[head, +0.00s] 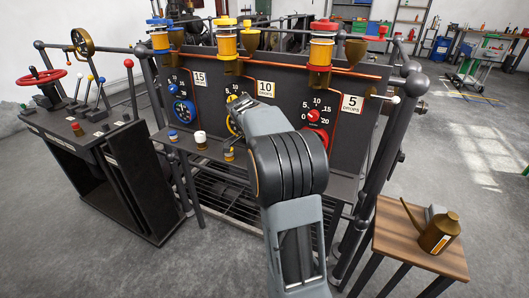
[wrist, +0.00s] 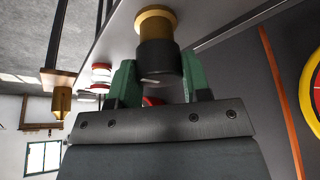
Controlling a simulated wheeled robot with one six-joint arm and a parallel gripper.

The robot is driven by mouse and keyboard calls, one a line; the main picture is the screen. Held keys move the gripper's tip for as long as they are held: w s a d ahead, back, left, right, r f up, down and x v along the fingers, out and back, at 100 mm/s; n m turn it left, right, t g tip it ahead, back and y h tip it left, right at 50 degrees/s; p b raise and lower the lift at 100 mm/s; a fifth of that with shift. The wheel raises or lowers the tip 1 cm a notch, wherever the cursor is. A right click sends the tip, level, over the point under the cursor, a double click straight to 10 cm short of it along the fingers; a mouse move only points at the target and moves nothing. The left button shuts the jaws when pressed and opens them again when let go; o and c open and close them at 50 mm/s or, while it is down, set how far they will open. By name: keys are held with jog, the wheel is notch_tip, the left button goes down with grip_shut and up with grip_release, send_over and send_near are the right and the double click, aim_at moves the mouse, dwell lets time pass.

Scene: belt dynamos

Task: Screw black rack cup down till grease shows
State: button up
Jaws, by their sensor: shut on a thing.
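The black rack cup (wrist: 158,58) shows in the wrist view, with a brass base (wrist: 155,20) at its far end. My gripper (wrist: 160,80) has its green fingers on both sides of the black cup and is shut on it. The cup sits straight against the brass part. I cannot make out any grease at it. In the head view my arm hides the gripper's fingertips and the black cup, above the narrow shelf (head: 213,152) at the panel's front.
The panel carries a red dial (head: 314,115). A lever console (head: 85,125) stands left. A wooden stool (head: 400,240) with a brass oil can (head: 437,235) stands right.

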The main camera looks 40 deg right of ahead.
jog(key=o, duration=0.9)
jog(key=p+v, duration=0.3)
jog(key=v, duration=1.1)
jog(key=shift+p, duration=0.3)
